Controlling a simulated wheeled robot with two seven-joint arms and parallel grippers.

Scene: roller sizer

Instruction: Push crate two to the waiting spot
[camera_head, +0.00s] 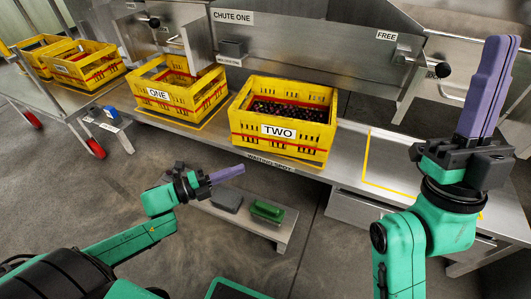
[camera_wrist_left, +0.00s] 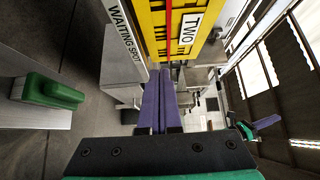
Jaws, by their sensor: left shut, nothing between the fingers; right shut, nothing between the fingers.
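Crate two (camera_head: 284,147), yellow with red bands and a TWO label, stands upright on the steel bench, with dark round items inside. The WAITING SPOT label (camera_head: 270,163) is on the bench's front edge just below it. My left gripper (camera_head: 242,169) is shut and empty in front of the bench, below and apart from the crate's front left. In the left wrist view its purple fingers (camera_wrist_left: 161,70) point towards the yellow crate side (camera_wrist_left: 160,40). My right gripper (camera_head: 508,40) is shut and empty, raised at the right, fingers pointing up.
Crate one (camera_head: 205,104) stands left of crate two. A yellow outline (camera_head: 366,163) on clear bench lies right of it, below a FREE sign (camera_head: 387,36). A low shelf with a green block (camera_head: 267,211) and grey block (camera_head: 227,199) is in front. More crates (camera_head: 86,66) stand far left.

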